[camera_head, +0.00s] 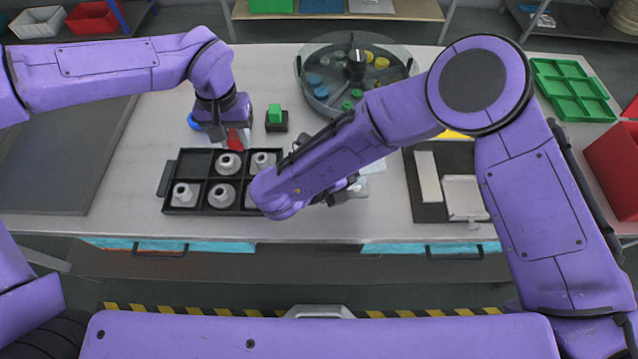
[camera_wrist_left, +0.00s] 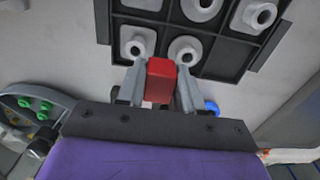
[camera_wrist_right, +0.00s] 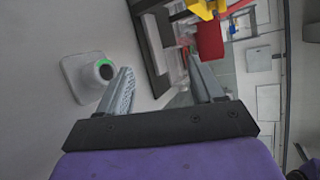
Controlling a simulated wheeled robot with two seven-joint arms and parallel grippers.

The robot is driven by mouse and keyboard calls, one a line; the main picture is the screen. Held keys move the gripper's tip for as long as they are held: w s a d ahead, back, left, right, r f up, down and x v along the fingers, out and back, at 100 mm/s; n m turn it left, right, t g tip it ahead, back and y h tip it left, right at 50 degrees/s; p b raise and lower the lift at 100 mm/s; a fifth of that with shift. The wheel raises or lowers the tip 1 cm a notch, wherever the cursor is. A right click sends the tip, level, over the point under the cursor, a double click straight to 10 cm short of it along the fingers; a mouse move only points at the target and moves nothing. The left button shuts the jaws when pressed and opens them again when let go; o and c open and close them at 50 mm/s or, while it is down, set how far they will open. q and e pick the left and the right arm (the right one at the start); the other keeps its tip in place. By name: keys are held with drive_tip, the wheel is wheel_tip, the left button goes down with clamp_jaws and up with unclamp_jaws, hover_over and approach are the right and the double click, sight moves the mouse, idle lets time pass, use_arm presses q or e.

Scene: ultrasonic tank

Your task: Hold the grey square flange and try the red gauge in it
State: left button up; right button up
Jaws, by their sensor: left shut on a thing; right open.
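My left gripper (camera_head: 236,142) is shut on the red gauge (camera_head: 238,137), above the back edge of the black tray. The red gauge (camera_wrist_left: 160,80) shows as a block between both fingers in the left wrist view. Grey flanges sit in the tray: a square one (camera_head: 185,195) at front left, round ones (camera_head: 222,196) in the middle column. My right gripper (camera_wrist_right: 160,65) is open and empty; in the head view my right arm mostly hides it. A pale square-based flange (camera_wrist_right: 80,78) with a green ring on its boss lies beside its left finger, not between the fingers.
The black tray's rim (camera_head: 166,188) is at the bench front. A green block (camera_head: 275,111) on a dark base and a blue ring (camera_head: 194,122) lie behind it. A round carousel (camera_head: 312,100) stands at the back. A dark mat (camera_head: 430,212) with pale parts lies right.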

drive_tip(key=a+m, duration=0.2)
drive_tip(key=m, duration=0.2)
drive_tip(key=a+f+m, duration=0.1)
drive_tip(key=a+m, duration=0.2)
drive_tip(key=m, duration=0.1)
drive_tip(key=s+a+f+m, duration=0.1)
drive_tip(key=a+m, duration=0.2)
drive_tip(key=m, duration=0.2)
drive_tip(key=shift+a+f, duration=0.1)
drive_tip(key=shift+f, duration=0.1)
drive_tip(key=shift+s+a+f+m, duration=0.2)
drive_tip(key=shift+a+m, duration=0.25)
drive_tip(key=shift+m, duration=0.65)
drive_tip(key=shift+g+y, duration=0.3)
drive_tip(key=x, duration=1.2)
drive_tip(key=shift+r, duration=0.1)
drive_tip(key=c, duration=1.1)
